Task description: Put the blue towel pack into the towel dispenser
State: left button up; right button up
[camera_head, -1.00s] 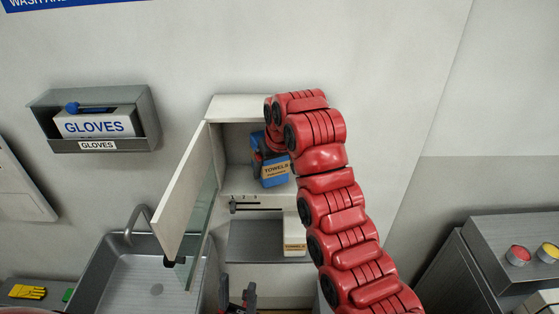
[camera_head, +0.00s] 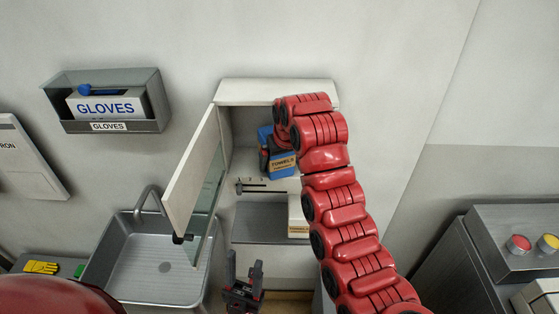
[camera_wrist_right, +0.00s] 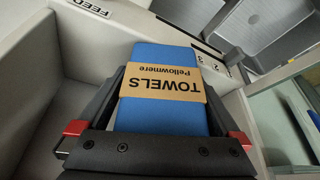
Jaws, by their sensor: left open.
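The blue towel pack (camera_head: 284,171), with a tan TOWELS band, is inside the open white towel dispenser (camera_head: 270,90) on the wall, above its ledge. My right gripper (camera_wrist_right: 162,75) has its fingers along both sides of the pack (camera_wrist_right: 165,115) and appears shut on it. In the head view, my right arm hides part of the pack and the dispenser's right side. The dispenser's door (camera_head: 190,175) hangs open to the left. My left gripper (camera_head: 243,265) is open and empty, below the dispenser.
A steel sink (camera_head: 150,270) with a tap is at lower left. A gloves box holder (camera_head: 105,100) is on the wall at left.

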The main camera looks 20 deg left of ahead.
jog(key=shift+r, duration=0.15)
jog(key=b+v, duration=0.1)
jog(key=v, duration=0.4)
jog(key=shift+w+r, duration=0.1)
jog(key=shift+w, duration=0.05)
jog(key=shift+d+r, duration=0.15)
jog(key=shift+r, duration=0.1)
jog(key=b+v, duration=0.1)
jog(key=v, duration=0.5)
jog(key=shift+s+b, duration=0.25)
jog(key=shift+b, duration=0.05)
jog(key=shift+r, duration=0.1)
